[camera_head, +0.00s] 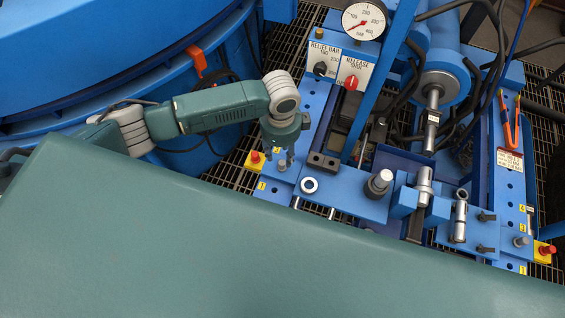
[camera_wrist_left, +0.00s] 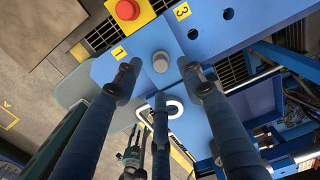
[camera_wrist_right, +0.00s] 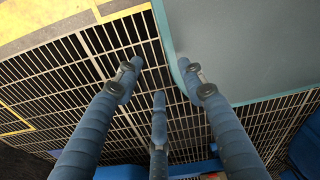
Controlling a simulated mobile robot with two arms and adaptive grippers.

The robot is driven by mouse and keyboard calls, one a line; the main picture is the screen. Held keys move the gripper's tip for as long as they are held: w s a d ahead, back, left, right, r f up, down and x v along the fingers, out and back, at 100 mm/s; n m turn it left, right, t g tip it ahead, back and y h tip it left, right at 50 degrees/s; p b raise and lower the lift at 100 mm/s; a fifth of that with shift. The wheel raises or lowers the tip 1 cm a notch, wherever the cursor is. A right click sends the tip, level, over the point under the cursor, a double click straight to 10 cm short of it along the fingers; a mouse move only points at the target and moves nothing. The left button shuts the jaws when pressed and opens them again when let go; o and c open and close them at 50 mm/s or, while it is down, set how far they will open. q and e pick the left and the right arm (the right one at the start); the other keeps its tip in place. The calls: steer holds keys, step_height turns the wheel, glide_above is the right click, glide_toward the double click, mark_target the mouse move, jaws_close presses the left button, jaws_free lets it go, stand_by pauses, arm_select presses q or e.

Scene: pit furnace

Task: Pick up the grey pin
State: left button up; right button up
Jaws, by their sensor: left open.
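A small grey pin (camera_head: 282,165) stands upright in the blue plate near the label 1, directly below my left gripper (camera_head: 284,154) in the head view. In the left wrist view the round end of the grey pin (camera_wrist_left: 160,62) shows between the fingertips of my left gripper (camera_wrist_left: 161,78). The fingers are spread and hold nothing; whether any touches the pin I cannot tell. Another grey pin (camera_head: 520,242) stands at the right side of the frame. My right gripper (camera_wrist_right: 162,86) is open and empty above floor grating, and is not seen in the head view.
A red button on a yellow box (camera_head: 255,158) sits close left of the pin. A gauge (camera_head: 364,20) and blue uprights stand behind. A teal surface (camera_wrist_right: 245,50) lies near my right gripper.

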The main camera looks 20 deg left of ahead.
mark_target(282, 162)
arm_select(q)
steer(key=shift+f, duration=0.7)
step_height(282, 162, down, 5)
steer(key=shift+d+r, duration=0.1)
steer(key=shift+d, duration=0.05)
arm_select(e)
steer(key=shift+w+r, duration=0.1)
steer(key=shift+w, duration=0.6)
arm_select(q)
jaws_close()
arm_select(e)
steer(key=shift+s+d, duration=0.2)
steer(key=shift+s, duration=0.35)
